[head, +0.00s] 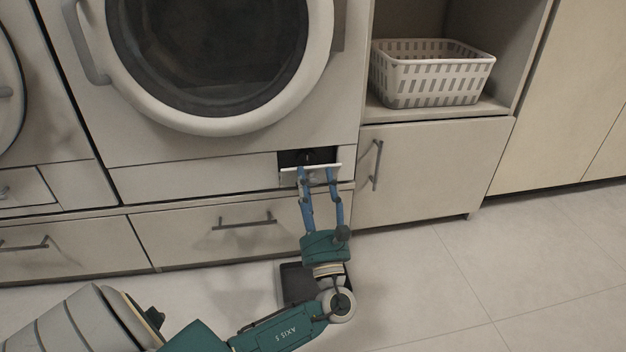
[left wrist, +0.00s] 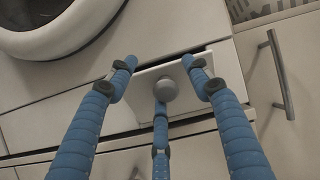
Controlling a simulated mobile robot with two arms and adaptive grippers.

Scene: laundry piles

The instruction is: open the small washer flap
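The small washer flap (head: 312,175) is a pale panel at the lower right of the washer front. It is tilted outward at its top, with a dark recess (head: 296,157) showing above it. My left gripper (head: 316,172) is at the flap, with its blue fingers apart. In the left wrist view, the flap (left wrist: 147,80) lies between the two outer fingertips of the left gripper (left wrist: 161,72), which are near its upper corners. The middle finger's grey tip is in front of the flap; whether it touches cannot be told. My right gripper is not in view.
The round washer door (head: 225,125) is shut above the flap. A drawer (head: 190,236) with a bar handle is below, and a cabinet door (head: 425,170) is to the right. A white basket (head: 432,75) stands in the open shelf. The floor at right is clear.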

